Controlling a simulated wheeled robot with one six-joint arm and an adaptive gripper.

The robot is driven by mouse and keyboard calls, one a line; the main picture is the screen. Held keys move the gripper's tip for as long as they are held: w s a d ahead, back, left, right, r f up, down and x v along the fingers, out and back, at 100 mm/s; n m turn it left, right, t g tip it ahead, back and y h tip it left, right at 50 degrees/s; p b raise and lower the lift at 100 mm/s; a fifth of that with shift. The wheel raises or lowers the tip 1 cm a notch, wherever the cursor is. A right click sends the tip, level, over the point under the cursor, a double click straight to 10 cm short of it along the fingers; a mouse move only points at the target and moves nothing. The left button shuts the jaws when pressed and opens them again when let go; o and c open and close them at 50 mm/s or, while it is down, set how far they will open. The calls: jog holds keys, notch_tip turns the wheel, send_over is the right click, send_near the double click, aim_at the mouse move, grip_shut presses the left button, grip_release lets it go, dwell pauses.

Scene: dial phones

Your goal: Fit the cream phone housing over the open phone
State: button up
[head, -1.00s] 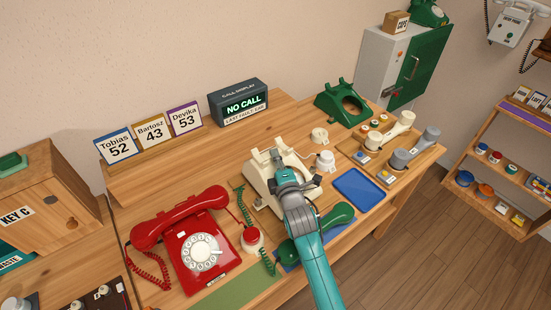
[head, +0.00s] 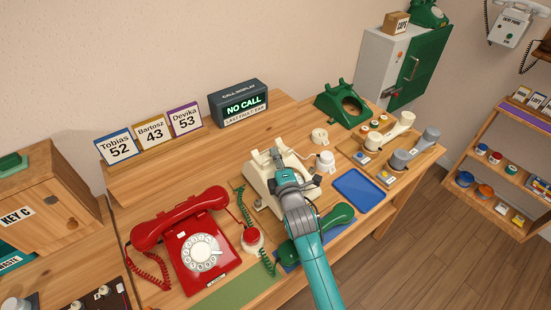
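The cream phone housing (head: 257,187) is at the middle of the wooden bench, just right of the red phone. My gripper (head: 279,160) is over it from the front, and my arm hides much of it. The fingertips are at the housing's upper part, but I cannot tell whether they are closed on it. The open phone is not clearly visible; whatever lies under the housing is hidden. The housing looks about level and low over the bench.
A red dial phone (head: 203,250) stands to the left. A blue tray (head: 360,184), a green housing (head: 343,103) and a parts tray with cream and grey handsets (head: 428,138) are further right. A call display (head: 239,103) stands behind.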

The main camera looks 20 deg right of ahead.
jog(key=shift+s+f, duration=0.15)
jog(key=shift+f, duration=0.6)
jog(key=shift+s, duration=0.2)
jog(key=s, duration=0.6)
jog(key=s+r, duration=0.1)
jog(key=s, duration=0.3)
jog(key=shift+s+a, duration=0.1)
jog(key=shift+a, duration=0.05)
jog(key=shift+s+r, duration=0.1)
jog(key=shift+s, duration=0.45)
